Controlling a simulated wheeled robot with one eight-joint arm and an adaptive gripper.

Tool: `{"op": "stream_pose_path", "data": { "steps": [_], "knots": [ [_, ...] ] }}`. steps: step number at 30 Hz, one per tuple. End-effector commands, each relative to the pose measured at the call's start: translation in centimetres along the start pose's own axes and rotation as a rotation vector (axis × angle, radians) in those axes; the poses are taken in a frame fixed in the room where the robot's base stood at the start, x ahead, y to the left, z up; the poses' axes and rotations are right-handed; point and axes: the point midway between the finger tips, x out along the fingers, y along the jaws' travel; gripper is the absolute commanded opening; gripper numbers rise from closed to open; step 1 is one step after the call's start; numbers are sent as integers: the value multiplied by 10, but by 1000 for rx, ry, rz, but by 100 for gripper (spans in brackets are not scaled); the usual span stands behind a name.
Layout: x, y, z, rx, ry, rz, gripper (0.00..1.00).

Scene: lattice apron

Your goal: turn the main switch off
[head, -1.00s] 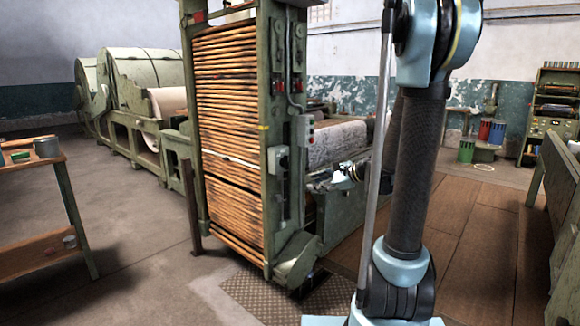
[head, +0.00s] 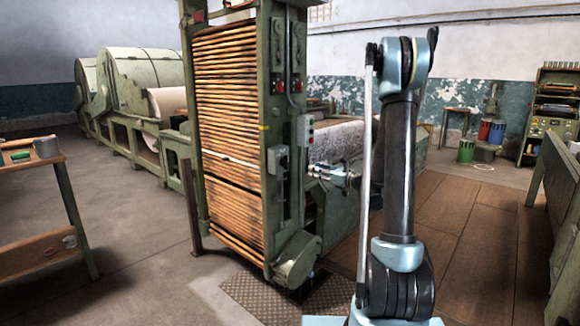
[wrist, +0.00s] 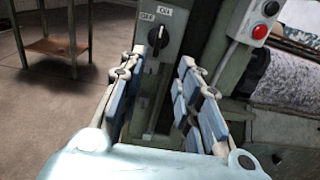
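The main switch is a grey box with a black rotary knob (wrist: 157,38) and OFF and ON labels above it. The knob's handle stands near upright in the wrist view, closer in line with the ON label. In the head view the switch box (head: 278,160) is on the green post of the frame. My gripper (wrist: 158,80) is open and empty, its fingers on either side of the lower view, with the knob beyond and between them. In the head view my gripper (head: 318,172) is right of the switch box, apart from it.
A control box with red and black buttons (wrist: 264,20) is right of the switch; it also shows in the head view (head: 305,130). A lattice of wooden slats (head: 232,130) fills the frame. A bench (head: 40,205) stands at left. The wooden floor (head: 480,225) at right is clear.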

Motion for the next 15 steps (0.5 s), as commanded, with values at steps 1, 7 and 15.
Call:
{"op": "stream_pose_path", "data": {
  "steps": [1,7,15],
  "knots": [
    [9,1,0,0,0,3,31],
    [45,1,0,-1,1,3,31],
    [93,1,0,-2,1,4,31]
  ]
}}
